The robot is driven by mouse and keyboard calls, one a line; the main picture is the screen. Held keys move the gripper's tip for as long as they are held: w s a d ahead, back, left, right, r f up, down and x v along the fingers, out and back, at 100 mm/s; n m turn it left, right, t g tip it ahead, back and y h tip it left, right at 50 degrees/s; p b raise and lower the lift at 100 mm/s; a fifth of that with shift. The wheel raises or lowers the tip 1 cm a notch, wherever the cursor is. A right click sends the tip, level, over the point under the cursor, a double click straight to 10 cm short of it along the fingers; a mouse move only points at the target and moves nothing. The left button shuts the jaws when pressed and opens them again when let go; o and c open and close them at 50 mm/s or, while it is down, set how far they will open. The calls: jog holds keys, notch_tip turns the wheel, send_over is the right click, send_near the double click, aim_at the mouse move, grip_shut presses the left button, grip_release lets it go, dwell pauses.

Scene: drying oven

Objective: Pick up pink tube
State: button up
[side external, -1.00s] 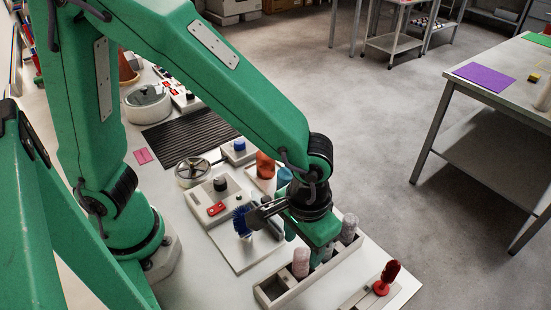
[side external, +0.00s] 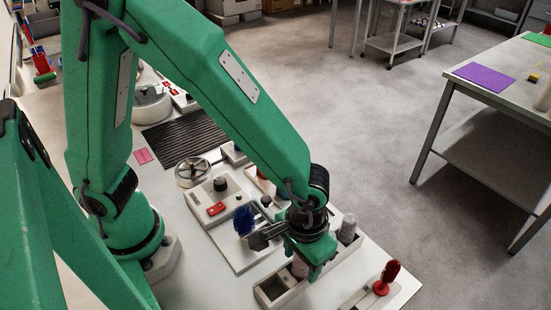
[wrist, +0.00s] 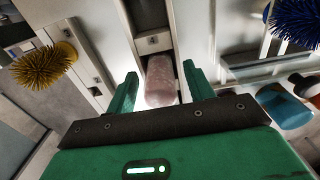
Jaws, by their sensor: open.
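The pink tube (wrist: 161,80) stands in a compartment of the grey rack (wrist: 180,18). In the wrist view it lies between my gripper's two green fingers, with a gap on both sides. My gripper (wrist: 160,92) is open and holds nothing. In the side view my gripper (side external: 308,262) is low over the rack (side external: 272,290), and it hides most of the pink tube (side external: 299,267). A grey tube (side external: 348,228) stands at the rack's far end.
A blue spiky brush (side external: 243,220) stands left of my gripper, and a red object (side external: 386,277) stands right of the rack. A yellow spiky brush (wrist: 44,64) and a blue cup (wrist: 284,106) flank my gripper in the wrist view.

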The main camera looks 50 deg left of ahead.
jog(key=c, duration=1)
jog(key=shift+r, duration=0.15)
jog(key=shift+c, duration=0.2)
jog(key=shift+r, duration=4.9)
